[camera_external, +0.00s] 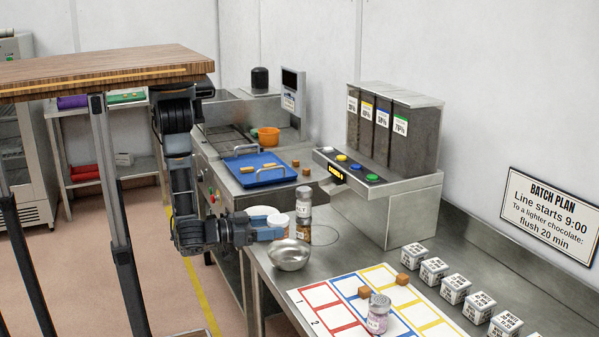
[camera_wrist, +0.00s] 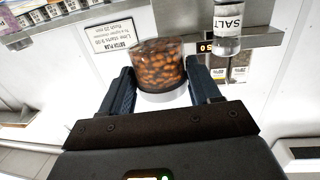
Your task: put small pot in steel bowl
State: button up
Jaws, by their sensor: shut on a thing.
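My gripper (camera_external: 268,233) reaches in from the left at the near end of the steel counter. In the wrist view its two fingers (camera_wrist: 162,88) are shut on the small pot (camera_wrist: 157,66), a clear pot of brown nut-like pieces with a white end. The small pot also shows in the external view (camera_external: 279,223), partly hidden by the fingers. The steel bowl (camera_external: 290,256) stands on the counter just below and right of the gripper and looks empty. The bowl is not seen in the wrist view.
A salt jar (camera_external: 304,203) stands close right of the pot, also in the wrist view (camera_wrist: 228,28). A dispenser (camera_external: 395,205) is behind. A coloured grid mat (camera_external: 318,296) with cubes and a shaker (camera_external: 378,314) lies right of the bowl. A blue tray (camera_external: 262,180) is further back.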

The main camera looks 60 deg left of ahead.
notch_tip(320, 180, down, 4)
jog(key=shift+r, duration=0.2)
jog(key=shift+f+b, duration=0.3)
jog(key=shift+f, duration=0.05)
jog(key=shift+f+b, duration=0.3)
jog(key=shift+b, duration=0.05)
jog(key=o, duration=1.1)
jog(key=shift+o, duration=0.2)
jog(key=shift+r, duration=0.15)
